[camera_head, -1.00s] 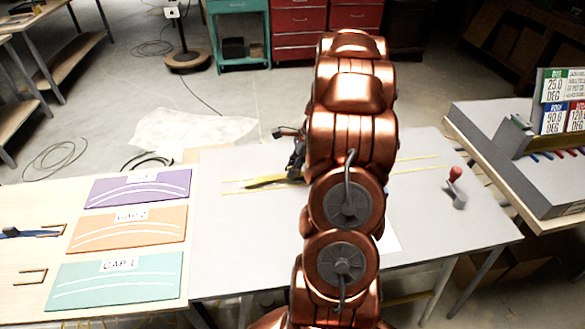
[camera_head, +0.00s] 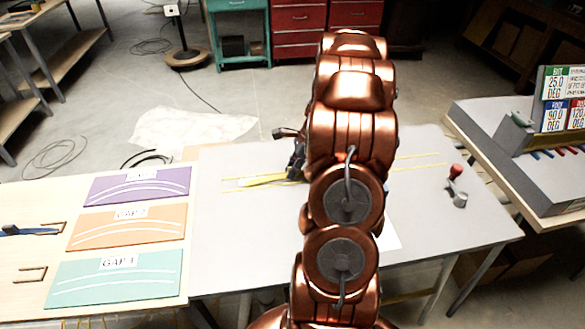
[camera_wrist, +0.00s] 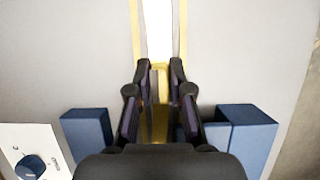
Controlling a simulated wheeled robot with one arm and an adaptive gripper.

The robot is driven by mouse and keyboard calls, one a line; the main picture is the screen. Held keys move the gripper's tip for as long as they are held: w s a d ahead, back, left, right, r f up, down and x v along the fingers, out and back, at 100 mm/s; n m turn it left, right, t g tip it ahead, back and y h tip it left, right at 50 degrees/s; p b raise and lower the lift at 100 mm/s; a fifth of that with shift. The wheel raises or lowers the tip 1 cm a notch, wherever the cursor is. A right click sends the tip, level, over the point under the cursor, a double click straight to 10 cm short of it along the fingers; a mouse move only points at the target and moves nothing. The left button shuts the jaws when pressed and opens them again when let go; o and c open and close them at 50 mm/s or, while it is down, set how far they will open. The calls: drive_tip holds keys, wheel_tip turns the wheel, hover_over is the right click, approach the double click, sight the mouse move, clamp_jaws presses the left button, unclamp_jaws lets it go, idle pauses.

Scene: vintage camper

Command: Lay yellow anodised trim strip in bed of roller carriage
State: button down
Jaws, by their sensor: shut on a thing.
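My gripper (camera_wrist: 158,72) is shut on the yellow trim strip (camera_wrist: 160,122), which runs lengthwise between the fingers in the wrist view. Beyond the fingertips, a bright pale band continues away between two yellow lines; I cannot tell whether it is all the strip. In the head view the bright yellow strip (camera_head: 262,180) sticks out left of my gripper (camera_head: 294,170), over or on the grey table. I cannot tell whether it touches the tabletop. My arm hides the rest. I cannot make out the roller carriage for certain.
Blue blocks stand left (camera_wrist: 85,132) and right (camera_wrist: 240,130) of my gripper in the wrist view. A red-knobbed item (camera_head: 456,175) stands on the grey table (camera_head: 240,240). Purple, orange and teal gap boards (camera_head: 115,278) lie left. A sloped sign bench (camera_head: 500,150) stands right.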

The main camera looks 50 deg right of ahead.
drive_tip(key=c, duration=1)
unclamp_jaws()
drive_tip(key=v, duration=1.2)
drive_tip(key=s+a+r+n+g, duration=0.25)
drive_tip(key=a+n, duration=0.35)
drive_tip(key=a, duration=0.6)
drive_tip(key=s+a+r+n+g, duration=0.1)
drive_tip(key=a+r+n, duration=0.35)
drive_tip(key=a, duration=0.85)
drive_tip(key=s+a+f+n+h, duration=0.1)
drive_tip(key=s+a+n, duration=0.2)
drive_tip(key=s+n, duration=0.2)
drive_tip(key=s+a+n+h, duration=0.1)
drive_tip(key=s+a+n, duration=0.3)
drive_tip(key=s+n, duration=0.1)
drive_tip(key=s+a+f+n+g+h, duration=0.1)
drive_tip(key=s+a+n, duration=0.3)
drive_tip(key=s, duration=0.3)
drive_tip(key=shift+s+a+f+n+h, duration=0.2)
drive_tip(key=shift+f+n+h, duration=0.1)
drive_tip(key=shift+f+n, duration=0.15)
